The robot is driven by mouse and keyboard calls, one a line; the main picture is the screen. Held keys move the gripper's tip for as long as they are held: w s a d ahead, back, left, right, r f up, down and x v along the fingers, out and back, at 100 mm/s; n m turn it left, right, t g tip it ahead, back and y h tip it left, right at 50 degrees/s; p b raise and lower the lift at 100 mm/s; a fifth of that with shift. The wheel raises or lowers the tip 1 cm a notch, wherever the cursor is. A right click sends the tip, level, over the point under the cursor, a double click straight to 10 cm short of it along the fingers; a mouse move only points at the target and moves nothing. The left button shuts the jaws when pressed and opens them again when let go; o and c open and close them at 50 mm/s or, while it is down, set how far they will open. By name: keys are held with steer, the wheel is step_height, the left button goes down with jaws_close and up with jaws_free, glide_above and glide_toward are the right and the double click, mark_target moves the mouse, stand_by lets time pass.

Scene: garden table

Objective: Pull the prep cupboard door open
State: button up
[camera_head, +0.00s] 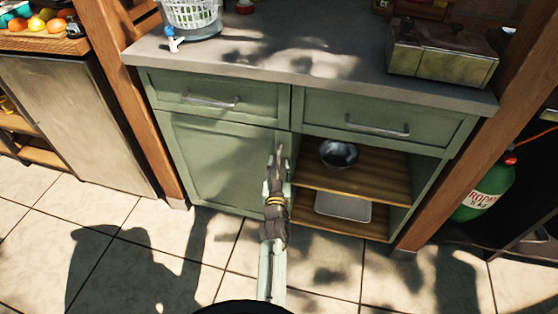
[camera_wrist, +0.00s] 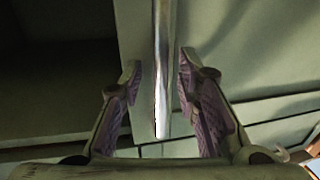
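The prep cupboard (camera_head: 292,106) is green with a grey top. Its door (camera_head: 212,160) at the lower left looks shut. My gripper (camera_head: 279,158) is in front of the door's right edge, beside the open shelves. In the wrist view the door's upright metal bar handle (camera_wrist: 162,60) lies between the two fingers of my gripper (camera_wrist: 159,82). The fingers are apart, with a gap on each side of the bar, so the gripper is open around it. In the head view my gripper hides most of the handle.
The open shelves (camera_head: 351,181) hold a dark bowl (camera_head: 338,153) and a metal tray (camera_head: 343,206). Two drawers with bar handles sit above. Wooden posts stand at both sides, and a green gas bottle (camera_head: 484,190) is at the right. The tiled floor in front is clear.

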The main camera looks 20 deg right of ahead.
steer(key=shift+s, duration=0.1)
steer(key=shift+c, duration=0.4)
jaws_close()
steer(key=shift+r, duration=0.1)
stand_by(0.3)
